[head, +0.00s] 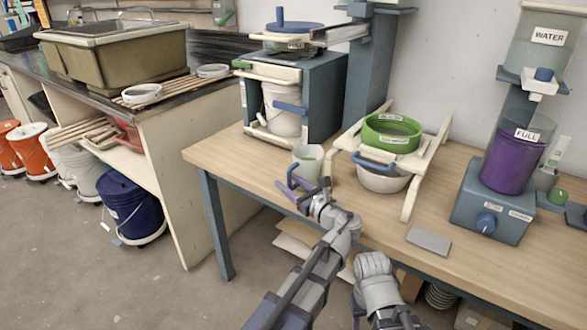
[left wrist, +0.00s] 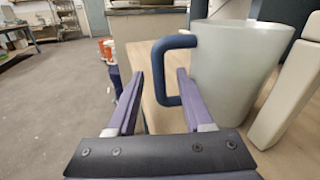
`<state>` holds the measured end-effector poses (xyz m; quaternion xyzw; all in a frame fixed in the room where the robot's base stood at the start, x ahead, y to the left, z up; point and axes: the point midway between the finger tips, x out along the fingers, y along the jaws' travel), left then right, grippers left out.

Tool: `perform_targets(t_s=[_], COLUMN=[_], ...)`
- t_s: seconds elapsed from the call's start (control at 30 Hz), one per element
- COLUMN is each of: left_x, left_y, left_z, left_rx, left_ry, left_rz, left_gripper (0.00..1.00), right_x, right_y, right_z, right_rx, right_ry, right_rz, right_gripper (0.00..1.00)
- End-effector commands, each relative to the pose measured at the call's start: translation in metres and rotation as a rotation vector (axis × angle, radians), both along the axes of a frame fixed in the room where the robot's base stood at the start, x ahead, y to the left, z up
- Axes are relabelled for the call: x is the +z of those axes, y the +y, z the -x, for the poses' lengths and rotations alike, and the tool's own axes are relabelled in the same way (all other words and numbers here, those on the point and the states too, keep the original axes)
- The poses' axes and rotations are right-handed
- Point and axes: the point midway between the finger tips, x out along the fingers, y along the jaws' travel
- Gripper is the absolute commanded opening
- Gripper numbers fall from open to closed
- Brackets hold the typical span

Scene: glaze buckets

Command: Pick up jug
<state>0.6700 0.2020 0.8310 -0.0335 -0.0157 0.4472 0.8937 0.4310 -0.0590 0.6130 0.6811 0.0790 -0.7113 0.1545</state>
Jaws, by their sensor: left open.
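The jug (head: 309,164) is a pale, translucent vessel standing upright near the front edge of the wooden table. It fills the right of the left wrist view (left wrist: 232,75), with its dark blue handle (left wrist: 158,75) facing my left gripper. My left gripper (head: 287,179) is open at the jug's left front side. In the left wrist view its purple fingers (left wrist: 156,88) point toward the handle, which shows between the fingertips. I cannot tell how deep the handle is between them.
A green sieve (head: 392,134) over a white bowl (head: 382,180) sits in a cream frame right of the jug. A blue cabinet with a white bucket (head: 283,112) stands behind. A blue dispenser (head: 492,205) is at right; a grey plate (head: 429,241) lies in front.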

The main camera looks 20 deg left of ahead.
Motion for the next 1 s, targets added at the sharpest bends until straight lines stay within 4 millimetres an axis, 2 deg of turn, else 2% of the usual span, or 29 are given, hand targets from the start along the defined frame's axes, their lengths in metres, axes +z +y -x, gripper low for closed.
perform_targets(t_s=[0.23,0.7,1.0], left_x=[-0.0001,-0.0001,-0.0001], left_y=[-0.0009,-0.0006,-0.0005], left_z=[-0.0010,-0.0009,-0.0010], left_rx=[-0.001,0.000,0.000], left_ry=[0.000,0.000,0.000], left_rz=[0.000,0.000,0.000], left_gripper=[0.51,0.00,0.00], right_x=[-0.0001,-0.0001,-0.0001], right_y=[-0.0003,-0.0002,-0.0002], right_z=[0.0002,0.0002,0.0002], right_rx=[0.000,0.000,0.000], right_ry=[0.000,0.000,0.000], right_rz=[0.000,0.000,0.000], right_gripper=[0.50,0.50,0.50])
